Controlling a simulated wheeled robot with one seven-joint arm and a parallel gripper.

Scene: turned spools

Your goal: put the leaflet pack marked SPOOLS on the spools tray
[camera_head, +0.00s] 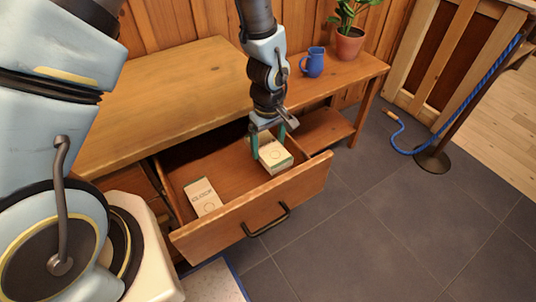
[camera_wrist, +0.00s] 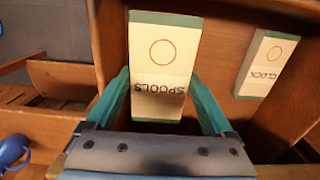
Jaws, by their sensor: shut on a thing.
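The leaflet pack marked SPOOLS (camera_wrist: 160,60) is cream with green ends and a circle on its face. It is between the two teal fingers of my gripper (camera_wrist: 160,95) in the wrist view. In the head view this pack (camera_head: 275,158) is at the right end of the open drawer, and my gripper (camera_head: 268,141) reaches down and is shut on it. I cannot tell whether the pack still touches the drawer floor. I cannot make out a spools tray in either view.
A second pack, marked CLOCK (camera_wrist: 267,65), lies in the drawer (camera_head: 262,215), and shows at its left in the head view (camera_head: 202,196). The wooden desk top (camera_head: 160,90) is bare. A blue mug (camera_head: 313,63) and potted plant (camera_head: 349,43) stand on the right. A rope post (camera_head: 433,158) stands beyond.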

